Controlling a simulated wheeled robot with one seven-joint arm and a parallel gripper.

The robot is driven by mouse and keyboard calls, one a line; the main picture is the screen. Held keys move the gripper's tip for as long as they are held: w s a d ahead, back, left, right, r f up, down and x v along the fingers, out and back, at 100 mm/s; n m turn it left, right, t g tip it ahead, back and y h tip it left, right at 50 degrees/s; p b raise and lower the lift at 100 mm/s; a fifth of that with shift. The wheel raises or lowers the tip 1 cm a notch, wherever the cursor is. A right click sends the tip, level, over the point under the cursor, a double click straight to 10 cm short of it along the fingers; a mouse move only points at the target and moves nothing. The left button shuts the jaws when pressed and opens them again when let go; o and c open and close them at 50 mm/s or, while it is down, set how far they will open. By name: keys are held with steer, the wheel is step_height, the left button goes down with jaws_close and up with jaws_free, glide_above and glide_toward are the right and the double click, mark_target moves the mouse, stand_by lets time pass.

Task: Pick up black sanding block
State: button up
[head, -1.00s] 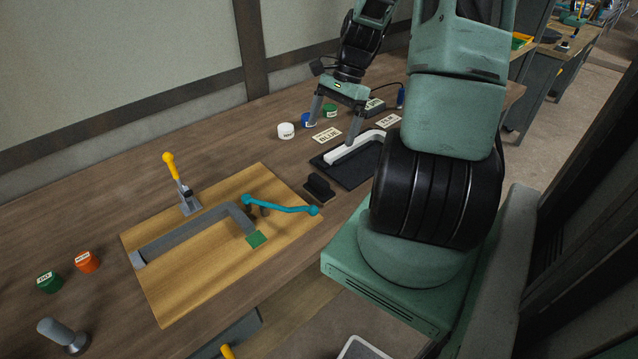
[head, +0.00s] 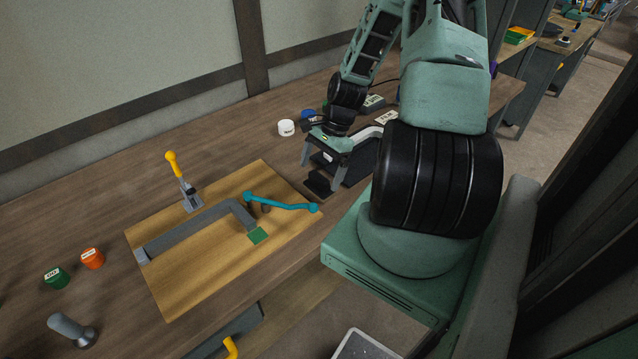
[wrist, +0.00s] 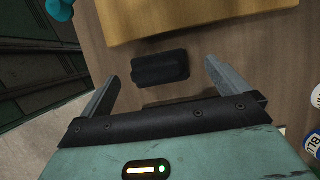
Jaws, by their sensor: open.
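The black sanding block (wrist: 160,68) lies on the wooden table, between and just beyond my open fingers in the wrist view. In the head view the block (head: 318,185) shows as a dark shape beside the right edge of the wooden board, partly hidden by my gripper. My gripper (head: 320,175) is open and empty, with its fingers above the table at the block. In the wrist view my gripper (wrist: 158,84) has one finger to each side of the block, apart from it.
The wooden board (head: 190,270) carries a grey angled bar (head: 190,230), a yellow-handled clamp (head: 180,180) and a teal lever (head: 280,204). A white-topped jar (head: 286,128) and a black mat with a pale frame part (head: 367,150) lie near my gripper. Orange (head: 92,258) and green (head: 56,278) jars stand at left.

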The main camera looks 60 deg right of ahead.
mark_target(320, 175)
steer(key=shift+p+x, duration=0.55)
steer(key=shift+x, duration=1.65)
steer(key=shift+s, duration=0.2)
steer(key=c, duration=1)
steer(key=shift+c, duration=0.2)
steer(key=shift+r, duration=0.15)
step_height(320, 175, up, 10)
steer(key=shift+f+b, duration=0.1)
steer(key=shift+b, duration=0.6)
steer(key=shift+o, duration=1.1)
